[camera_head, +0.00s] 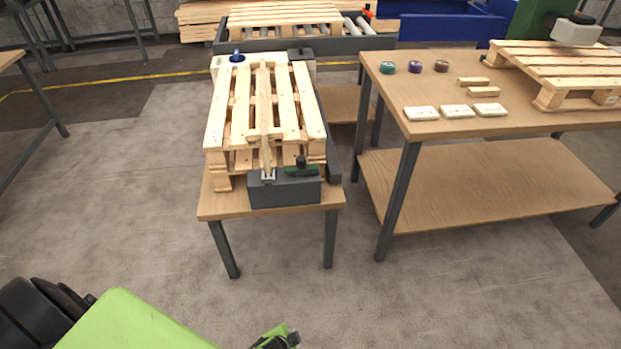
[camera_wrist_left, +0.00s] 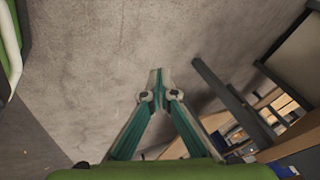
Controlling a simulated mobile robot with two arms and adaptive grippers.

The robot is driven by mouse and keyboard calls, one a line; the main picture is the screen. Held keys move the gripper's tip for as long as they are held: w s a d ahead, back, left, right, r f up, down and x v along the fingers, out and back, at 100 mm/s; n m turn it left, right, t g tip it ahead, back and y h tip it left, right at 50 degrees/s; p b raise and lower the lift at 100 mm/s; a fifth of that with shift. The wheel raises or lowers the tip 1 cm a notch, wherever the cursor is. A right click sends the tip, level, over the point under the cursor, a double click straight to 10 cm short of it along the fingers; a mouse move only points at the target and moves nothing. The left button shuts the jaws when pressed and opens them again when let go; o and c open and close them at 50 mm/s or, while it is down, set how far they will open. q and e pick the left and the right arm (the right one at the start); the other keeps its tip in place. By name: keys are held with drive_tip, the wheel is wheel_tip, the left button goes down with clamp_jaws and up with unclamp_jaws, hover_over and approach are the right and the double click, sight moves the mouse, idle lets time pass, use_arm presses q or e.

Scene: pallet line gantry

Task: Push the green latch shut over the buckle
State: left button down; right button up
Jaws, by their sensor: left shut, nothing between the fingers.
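The metal buckle (camera_head: 268,176) is just left of the latch, at the near end of a strap (camera_head: 265,120) running along the pallet. The latch appears beside the buckle, not over it. My left gripper (camera_wrist_left: 159,72) is shut and empty in the left wrist view, over bare floor and away from the latch. My green left arm shows low in the head view. My right gripper is not in view.
A wooden pallet (camera_head: 229,115) lies on the small table (camera_head: 225,207). The workbench (camera_head: 395,95) at right holds several white blocks (camera_head: 457,111), tape rolls (camera_head: 415,67) and another pallet (camera_head: 560,68). The floor (camera_head: 150,215) before and left of the table is clear. A table leg (camera_wrist_left: 232,100) shows in the wrist view.

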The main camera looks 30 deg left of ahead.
use_arm(q)
drive_tip(key=w+a+r+m+t+y+b, duration=0.15)
drive_tip(key=w+r+t+b, duration=0.35)
drive_tip(key=w, duration=0.6)
drive_tip(key=w+r+m+y+b, duration=0.1)
drive_tip(key=w+r+m+b, duration=0.15)
drive_tip(key=w+r, duration=0.7)
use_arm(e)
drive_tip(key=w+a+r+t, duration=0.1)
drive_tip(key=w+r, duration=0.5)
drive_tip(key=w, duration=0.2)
use_arm(q)
drive_tip(key=w+a+r+t+y+b, duration=0.1)
drive_tip(key=w+r+t+b, duration=0.1)
drive_tip(key=w+r, duration=0.2)
drive_tip(key=w+a+r+t+y+b, duration=0.1)
drive_tip(key=w+r+b, duration=0.1)
drive_tip(key=r, duration=0.7)
drive_tip(key=w+a+r+m+t+y+b, duration=0.1)
drive_tip(key=w+r+t+y+b, duration=0.1)
drive_tip(key=w+r, duration=0.3)
wheel_tip(320, 180, up, 3)
drive_tip(key=shift+w+a+f+t+b, duration=0.2)
drive_tip(key=shift+w+t+b, duration=0.1)
drive_tip(key=shift+b, duration=0.25)
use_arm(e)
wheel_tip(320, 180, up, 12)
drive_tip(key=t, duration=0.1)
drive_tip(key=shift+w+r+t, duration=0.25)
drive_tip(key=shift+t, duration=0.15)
